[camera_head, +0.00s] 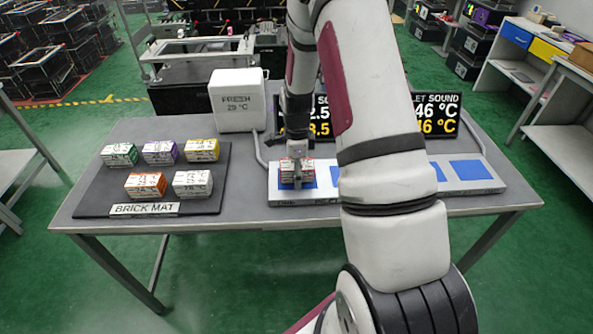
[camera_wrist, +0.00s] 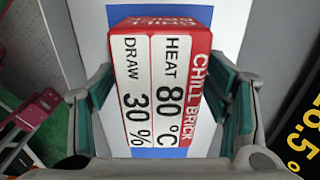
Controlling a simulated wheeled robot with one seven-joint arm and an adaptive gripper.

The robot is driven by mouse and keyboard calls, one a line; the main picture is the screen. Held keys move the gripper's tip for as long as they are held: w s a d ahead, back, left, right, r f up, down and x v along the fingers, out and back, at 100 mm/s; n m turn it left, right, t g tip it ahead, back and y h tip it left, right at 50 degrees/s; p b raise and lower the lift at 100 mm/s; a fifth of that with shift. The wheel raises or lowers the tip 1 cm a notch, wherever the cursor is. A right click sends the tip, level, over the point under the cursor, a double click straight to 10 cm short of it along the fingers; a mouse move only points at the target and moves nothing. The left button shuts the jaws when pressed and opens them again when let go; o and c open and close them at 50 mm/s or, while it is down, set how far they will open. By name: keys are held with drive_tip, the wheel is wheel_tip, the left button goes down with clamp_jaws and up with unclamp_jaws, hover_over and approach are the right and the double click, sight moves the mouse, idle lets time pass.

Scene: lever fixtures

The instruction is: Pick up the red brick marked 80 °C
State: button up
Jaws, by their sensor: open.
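The red brick (camera_wrist: 165,85) carries white labels reading "HEAT 80 °C" and "DRAW 30 %", with "CHILL BRICK" on its red edge. It lies on a blue square of the white strip; in the head view the brick (camera_head: 297,171) is partly covered by my gripper (camera_head: 296,155). In the wrist view my gripper (camera_wrist: 168,108) is open, with one finger on each side of the brick. A gap shows at the left finger; at the right finger I cannot tell whether it touches.
The brick mat (camera_head: 91,196) at left holds several bricks with green, purple, yellow, orange and white sides. A white box (camera_head: 239,100) marked "FRESH 29 °C" stands behind. The white strip (camera_head: 332,192) has more blue squares to the right. Displays (camera_head: 436,115) stand behind it, partly hidden by my arm.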

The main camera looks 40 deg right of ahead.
drive_tip(key=c, duration=1.5)
drive_tip(key=shift+r, duration=0.15)
